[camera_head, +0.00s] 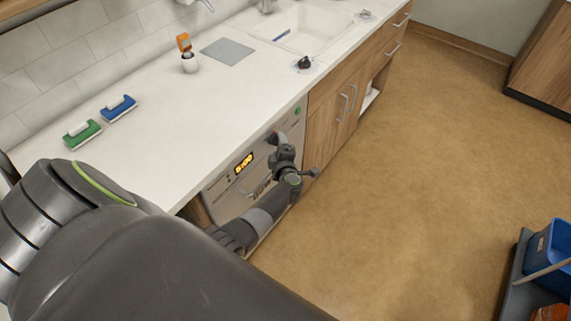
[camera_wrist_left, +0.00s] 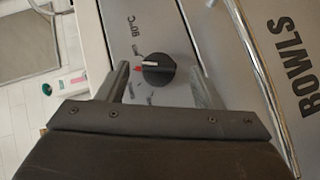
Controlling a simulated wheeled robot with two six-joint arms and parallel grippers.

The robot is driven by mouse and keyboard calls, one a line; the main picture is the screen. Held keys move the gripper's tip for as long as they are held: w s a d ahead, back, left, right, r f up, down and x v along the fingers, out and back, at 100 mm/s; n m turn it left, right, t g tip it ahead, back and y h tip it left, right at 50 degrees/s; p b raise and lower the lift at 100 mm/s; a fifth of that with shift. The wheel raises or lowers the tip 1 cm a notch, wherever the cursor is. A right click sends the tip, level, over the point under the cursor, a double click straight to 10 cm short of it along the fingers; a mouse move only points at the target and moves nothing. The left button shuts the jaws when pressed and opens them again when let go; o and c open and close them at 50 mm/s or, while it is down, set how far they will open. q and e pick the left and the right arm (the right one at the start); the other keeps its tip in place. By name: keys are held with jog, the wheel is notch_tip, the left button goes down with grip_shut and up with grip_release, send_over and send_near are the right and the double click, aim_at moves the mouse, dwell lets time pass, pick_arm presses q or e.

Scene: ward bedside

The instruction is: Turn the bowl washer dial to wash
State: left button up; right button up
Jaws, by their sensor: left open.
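The bowl washer (camera_head: 225,190) is built in under the white counter, with a lit orange display (camera_head: 244,162) on its front panel. My left gripper (camera_head: 279,138) is at this panel, in front of the dial. In the left wrist view the black round dial (camera_wrist_left: 157,69) with a red mark at its left side lies between the two open fingers of my left gripper (camera_wrist_left: 160,82). The fingers stand on either side of it, with gaps visible. My right gripper is not in view.
A sink (camera_head: 305,28) is further back. The floor to the right is open, with a blue bin (camera_head: 550,250) at the right edge.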

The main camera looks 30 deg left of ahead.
pick_arm(q)
jog(key=v, duration=1.5)
